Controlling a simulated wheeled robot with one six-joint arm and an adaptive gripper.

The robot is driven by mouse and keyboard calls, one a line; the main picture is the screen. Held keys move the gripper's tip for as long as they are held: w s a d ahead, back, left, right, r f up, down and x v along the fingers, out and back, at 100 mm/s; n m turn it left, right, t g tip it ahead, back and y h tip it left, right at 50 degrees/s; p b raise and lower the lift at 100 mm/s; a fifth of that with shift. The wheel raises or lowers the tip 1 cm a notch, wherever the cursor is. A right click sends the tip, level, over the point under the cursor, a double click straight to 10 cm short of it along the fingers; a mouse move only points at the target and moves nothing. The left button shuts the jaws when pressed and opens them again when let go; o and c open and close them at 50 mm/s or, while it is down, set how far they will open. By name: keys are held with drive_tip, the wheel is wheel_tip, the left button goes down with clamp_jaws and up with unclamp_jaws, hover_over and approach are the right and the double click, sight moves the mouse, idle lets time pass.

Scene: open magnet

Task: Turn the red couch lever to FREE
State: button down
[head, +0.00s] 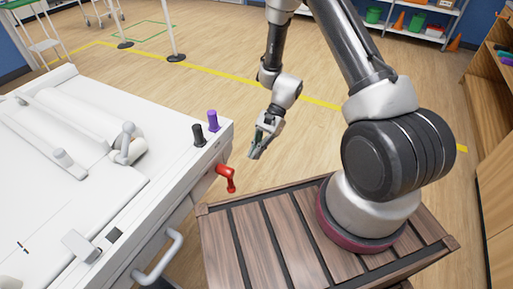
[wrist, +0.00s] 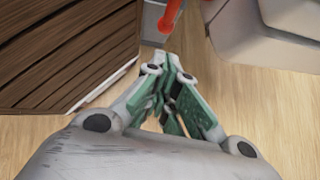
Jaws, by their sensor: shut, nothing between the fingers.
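The red couch lever (head: 226,177) sticks out from the end face of the white couch (head: 150,200) in the head view, with its grip hanging down to the right. In the wrist view only part of the red lever (wrist: 172,14) shows at the top edge. My gripper (head: 255,153) is to the right of and beyond the lever in the head view, apart from it. In the wrist view my gripper (wrist: 174,72) has its green fingers together, with nothing between them. Any FREE marking by the lever is too small to read.
A purple knob (head: 213,120) and a black knob (head: 198,134) stand on the couch corner above the lever. A white handle (head: 160,260) juts from the couch end. My slatted wooden base is close by. Open floor (head: 230,90) lies behind my gripper.

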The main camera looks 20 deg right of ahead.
drive_tip(key=s+a+f, duration=0.4)
drive_tip(key=a, duration=0.2)
drive_tip(key=shift+s+a, duration=0.2)
drive_tip(key=shift+a, duration=0.1)
